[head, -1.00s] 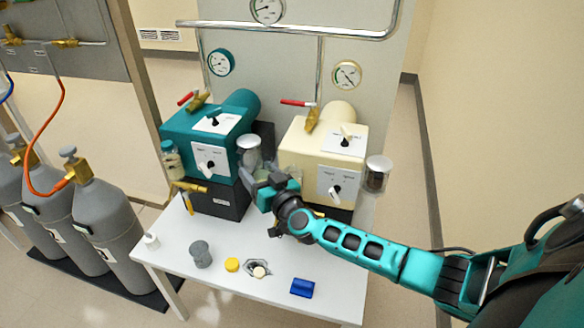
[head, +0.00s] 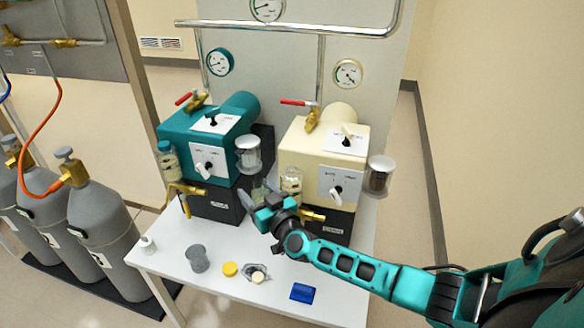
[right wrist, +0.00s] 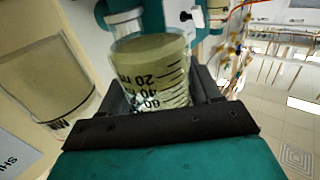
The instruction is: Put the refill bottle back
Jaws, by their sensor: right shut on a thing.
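In the head view the container (head: 260,190) is small and partly hidden by the gripper. The gripper is above the white table, in front of the gap between the teal unit (head: 208,130) and the cream unit (head: 318,150). The cream unit's left jar (head: 291,179) is just right of the gripper; it also shows in the right wrist view (right wrist: 45,80). My left gripper is not in view.
On the white table (head: 235,300) stand a grey cup (head: 198,258), a yellow cap (head: 230,269), a metal piece with a cream cap (head: 257,275), a blue block (head: 303,292) and a small white bottle (head: 148,245). Brass taps (head: 186,188) jut from the units. Grey cylinders (head: 105,240) stand at left.

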